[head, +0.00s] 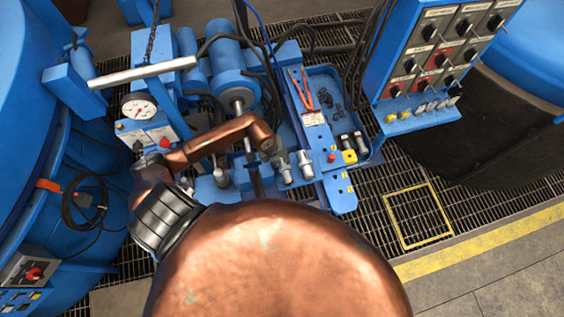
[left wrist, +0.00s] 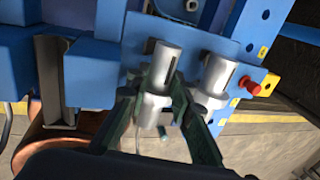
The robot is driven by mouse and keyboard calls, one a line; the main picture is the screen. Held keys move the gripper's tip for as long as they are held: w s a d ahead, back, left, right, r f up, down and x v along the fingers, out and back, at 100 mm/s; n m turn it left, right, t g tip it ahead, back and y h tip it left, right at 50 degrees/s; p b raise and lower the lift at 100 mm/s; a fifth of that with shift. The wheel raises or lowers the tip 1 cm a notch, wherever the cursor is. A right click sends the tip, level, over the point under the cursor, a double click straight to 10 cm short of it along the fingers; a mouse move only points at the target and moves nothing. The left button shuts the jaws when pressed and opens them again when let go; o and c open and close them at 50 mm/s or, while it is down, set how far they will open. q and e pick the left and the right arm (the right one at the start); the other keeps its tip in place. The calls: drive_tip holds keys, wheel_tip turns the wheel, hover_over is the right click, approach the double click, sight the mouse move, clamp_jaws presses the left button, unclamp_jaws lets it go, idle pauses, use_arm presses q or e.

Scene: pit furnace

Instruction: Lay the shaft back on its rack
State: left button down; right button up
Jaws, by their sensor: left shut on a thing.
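A silver stepped shaft (left wrist: 163,62) with a dark slot is between the fingers of my left gripper (left wrist: 161,84) in the left wrist view. The gripper is shut on it. In the head view this shaft (head: 286,176) shows just below my left gripper (head: 280,160). A second similar silver shaft (head: 304,164) stands beside it on the right, apart from the fingers; it also shows in the left wrist view (left wrist: 214,78). Both are at a blue rack plate (head: 342,196). I cannot tell whether the held shaft touches the rack. My right gripper is not in view.
A red knob (head: 331,157) is close right of the second shaft. A switch panel (head: 435,58) stands at the right. A long pale rod (head: 143,72) and a gauge (head: 140,106) are at the left.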

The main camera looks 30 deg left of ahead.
use_arm(q)
drive_tip(key=shift+f, duration=0.55)
idle(0.4)
drive_tip(key=c, duration=1.6)
unclamp_jaws()
drive_tip(key=shift+s+f, duration=0.1)
